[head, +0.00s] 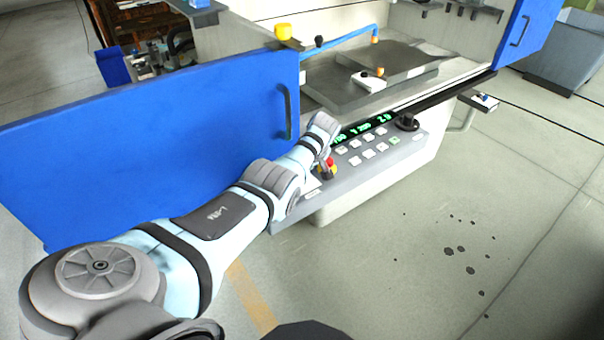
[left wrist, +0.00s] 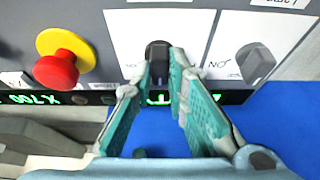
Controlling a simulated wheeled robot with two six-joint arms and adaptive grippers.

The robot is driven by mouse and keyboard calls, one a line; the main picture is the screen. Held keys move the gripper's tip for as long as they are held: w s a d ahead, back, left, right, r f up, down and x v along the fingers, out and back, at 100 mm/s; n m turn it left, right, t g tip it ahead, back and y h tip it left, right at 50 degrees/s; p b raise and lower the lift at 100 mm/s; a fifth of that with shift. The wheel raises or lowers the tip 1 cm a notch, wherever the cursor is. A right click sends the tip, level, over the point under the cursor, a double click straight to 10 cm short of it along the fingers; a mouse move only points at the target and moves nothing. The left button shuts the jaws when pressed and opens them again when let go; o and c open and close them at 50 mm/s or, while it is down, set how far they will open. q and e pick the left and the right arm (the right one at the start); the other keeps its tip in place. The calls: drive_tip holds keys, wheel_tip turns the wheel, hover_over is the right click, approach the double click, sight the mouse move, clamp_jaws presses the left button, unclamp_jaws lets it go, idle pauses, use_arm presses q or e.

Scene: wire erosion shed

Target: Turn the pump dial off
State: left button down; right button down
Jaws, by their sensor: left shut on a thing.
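In the left wrist view a black dial (left wrist: 158,50) sits on a white plate, with its knob roughly upright in the picture. My left gripper (left wrist: 163,80) is shut on this dial, with a green-padded finger on each side. An upside-down "ON" mark shows near each dial. The dials' name labels are cut off or unreadable, so I cannot tell by label which is the pump's. In the head view my left arm hides the held dial. My right gripper is not in view.
A red and yellow stop button (left wrist: 60,62) stands left of the held dial; it also shows in the head view (head: 329,166). The panel (head: 356,182) has several pale keys, a green readout (head: 362,128) and a black knob (head: 407,122). A blue door (head: 150,140) stands behind my arm.

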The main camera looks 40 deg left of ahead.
use_arm(q)
drive_tip(key=c, duration=1.6)
unclamp_jaws()
drive_tip(key=shift+r, duration=0.1)
drive_tip(key=v, duration=1.1)
drive_tip(key=shift+d+r, duration=0.15)
drive_tip(key=shift+r, duration=0.25)
